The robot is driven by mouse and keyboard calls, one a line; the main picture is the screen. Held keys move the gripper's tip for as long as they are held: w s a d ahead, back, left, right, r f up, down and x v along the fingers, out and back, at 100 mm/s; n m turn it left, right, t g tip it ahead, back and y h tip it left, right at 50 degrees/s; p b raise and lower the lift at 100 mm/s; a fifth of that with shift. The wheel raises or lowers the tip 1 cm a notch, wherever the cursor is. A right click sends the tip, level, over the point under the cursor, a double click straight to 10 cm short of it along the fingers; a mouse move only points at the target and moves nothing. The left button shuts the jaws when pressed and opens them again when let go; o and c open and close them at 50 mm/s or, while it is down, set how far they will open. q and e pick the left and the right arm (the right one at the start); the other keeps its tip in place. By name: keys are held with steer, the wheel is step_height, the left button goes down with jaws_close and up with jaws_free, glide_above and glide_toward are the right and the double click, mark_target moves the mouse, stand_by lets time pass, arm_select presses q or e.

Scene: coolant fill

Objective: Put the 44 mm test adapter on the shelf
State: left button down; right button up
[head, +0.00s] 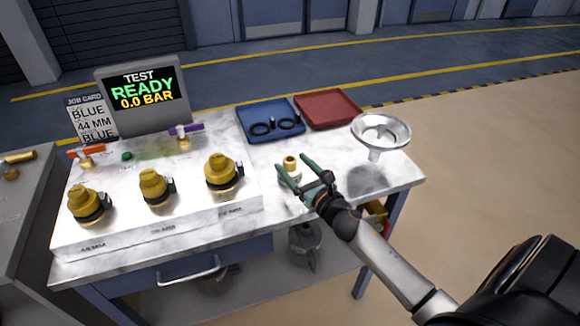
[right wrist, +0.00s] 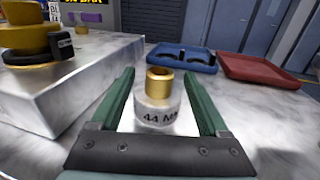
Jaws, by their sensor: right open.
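A small adapter (head: 291,169) with a brass neck and a pale base stands upright on the marble tabletop (head: 340,190). In the right wrist view this adapter (right wrist: 157,112) bears the label "44 M", its end cut off. My right gripper (head: 292,163) is open, its green fingers on either side of the adapter. In the right wrist view the gripper (right wrist: 159,75) shows gaps between both fingers and the adapter. A lower shelf (head: 340,278) runs under the tabletop. My left gripper is not in view.
Several brass caps, including one cap (head: 223,170), sit on the white block (head: 160,222) at left. A blue tray (head: 250,131) with black rings, a red tray (head: 327,108) and a funnel (head: 380,131) stand behind and right. A metal jug (head: 304,245) occupies part of the lower shelf.

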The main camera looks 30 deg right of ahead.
steer(key=shift+w, duration=1.25)
jaws_close()
